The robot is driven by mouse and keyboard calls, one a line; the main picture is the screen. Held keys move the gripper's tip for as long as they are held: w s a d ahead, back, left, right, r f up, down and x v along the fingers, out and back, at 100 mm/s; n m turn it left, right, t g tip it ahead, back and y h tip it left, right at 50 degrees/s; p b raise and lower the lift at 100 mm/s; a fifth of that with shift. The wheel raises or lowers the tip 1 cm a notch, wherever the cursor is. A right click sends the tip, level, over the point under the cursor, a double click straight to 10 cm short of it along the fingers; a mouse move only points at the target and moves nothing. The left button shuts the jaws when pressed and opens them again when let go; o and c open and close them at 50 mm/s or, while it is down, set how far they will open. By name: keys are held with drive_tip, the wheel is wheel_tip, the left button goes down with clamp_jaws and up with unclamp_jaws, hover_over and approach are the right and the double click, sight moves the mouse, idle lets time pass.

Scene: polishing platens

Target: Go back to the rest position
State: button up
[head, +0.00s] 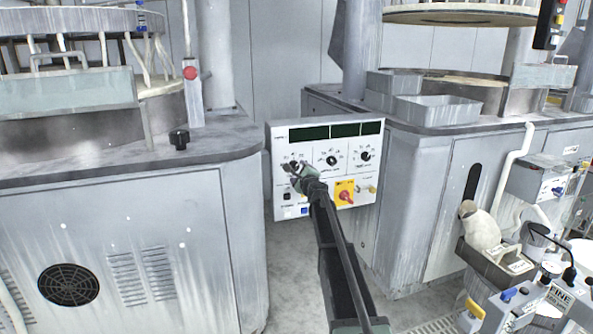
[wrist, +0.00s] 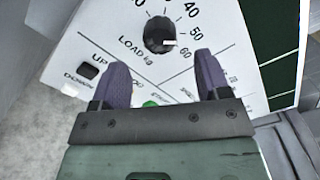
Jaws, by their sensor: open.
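My gripper (head: 293,168) is in front of the left part of a white control panel (head: 310,209), with my arm reaching up to it from below. In the wrist view my gripper (wrist: 160,68) is open, its two purple fingers apart with nothing between them. A black knob (wrist: 160,34) marked LOAD kg lies just beyond the fingertips on the panel face. In the head view my gripper mostly hides this left knob. Whether the fingers touch the panel cannot be told.
The panel also carries a middle knob (head: 332,160), a right knob (head: 365,156) and a red-yellow switch (head: 345,191). Polishing machines stand on both sides, with a left cabinet (head: 150,235) and grey trays (head: 437,110) on the right one. Bare floor (head: 290,285) shows below the panel.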

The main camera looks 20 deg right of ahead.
drive_tip(key=s, duration=0.5)
drive_tip(key=shift+s+a, duration=0.25)
drive_tip(key=shift+s, duration=0.1)
drive_tip(key=s+a+f+n+g+y, duration=0.4)
drive_tip(key=s+a+f+n+g, duration=0.15)
drive_tip(key=s+a+n, duration=0.35)
drive_tip(key=s+a+f+n+g+y, duration=0.35)
drive_tip(key=s+a+f+n, duration=0.25)
drive_tip(key=s+a+n, duration=0.25)
drive_tip(key=s+a+f+n+g+h, duration=0.2)
drive_tip(key=s+a+n+g, duration=0.1)
drive_tip(key=s, duration=0.6)
drive_tip(key=s+a+f+n+g+h, duration=0.2)
drive_tip(key=s+a+g, duration=0.15)
drive_tip(key=s, duration=0.55)
drive_tip(key=s+a+f+n+g+h, duration=0.2)
drive_tip(key=s+a+n+g, duration=0.1)
drive_tip(key=s, duration=0.6)
wheel_tip(320, 180, up, 30)
drive_tip(key=w+p, duration=0.1)
drive_tip(key=p, duration=2.8)
drive_tip(key=shift+w+a+p, duration=0.25)
drive_tip(key=shift+a+p, duration=0.1)
drive_tip(key=shift+p, duration=0.05)
